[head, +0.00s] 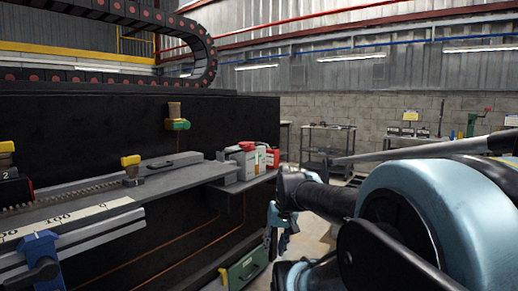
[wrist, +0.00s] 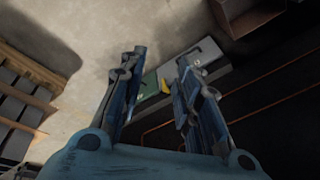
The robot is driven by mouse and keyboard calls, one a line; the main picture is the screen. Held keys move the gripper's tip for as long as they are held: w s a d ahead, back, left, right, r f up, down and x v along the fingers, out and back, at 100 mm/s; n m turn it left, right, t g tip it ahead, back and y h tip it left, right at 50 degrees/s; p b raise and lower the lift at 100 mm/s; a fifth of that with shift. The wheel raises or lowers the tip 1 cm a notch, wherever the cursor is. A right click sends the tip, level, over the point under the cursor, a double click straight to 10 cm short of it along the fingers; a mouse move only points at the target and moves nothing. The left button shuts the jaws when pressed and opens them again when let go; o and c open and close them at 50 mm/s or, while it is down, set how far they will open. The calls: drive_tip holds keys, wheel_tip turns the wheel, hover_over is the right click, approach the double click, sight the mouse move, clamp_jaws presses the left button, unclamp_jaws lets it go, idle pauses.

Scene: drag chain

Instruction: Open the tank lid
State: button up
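No part is clearly recognisable as the tank lid. A green panel (head: 246,268) with a dark handle sits low at the foot of the black machine in the head view. In the wrist view a green piece (wrist: 150,84) and a grey box (wrist: 200,62) with a handle-like detail lie beyond and between my fingers, with a small yellow patch beside them. My gripper (wrist: 158,62) is open, its two blue fingers spread with nothing between them. In the head view my gripper (head: 281,232) hangs just right of the black machine, above and right of the green panel, partly hidden by my arm.
The black machine (head: 105,125) fills the left side. Its grey shelf (head: 175,180) juts out, with white containers with red tops (head: 247,158) at its end. Blue clamp (head: 40,255) is at lower left. Carts (head: 328,143) stand far back. Some floor is clear right of the machine.

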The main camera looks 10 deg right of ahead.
drive_tip(key=w+r+m+t+y, duration=0.2)
drive_tip(key=w+r+y, duration=0.1)
drive_tip(key=w+r, duration=0.6)
drive_tip(key=w+r+m+t+y, duration=0.1)
drive_tip(key=w+r+m+y, duration=0.15)
drive_tip(key=w+r, duration=0.7)
drive_tip(key=w+d+r+m+t+y, duration=0.25)
drive_tip(key=w+d+r, duration=0.25)
drive_tip(key=w+d, duration=0.4)
drive_tip(key=w+d+r+m+t+y, duration=0.1)
drive_tip(key=w+d+r+t, duration=0.4)
drive_tip(key=w, duration=0.7)
drive_tip(key=w+a+f+g, duration=0.2)
drive_tip(key=w+a+f, duration=0.2)
drive_tip(key=w+a, duration=0.6)
drive_tip(key=shift+w+a+f, duration=0.3)
drive_tip(key=shift+w+a, duration=0.1)
drive_tip(key=shift+w, duration=0.3)
clamp_jaws()
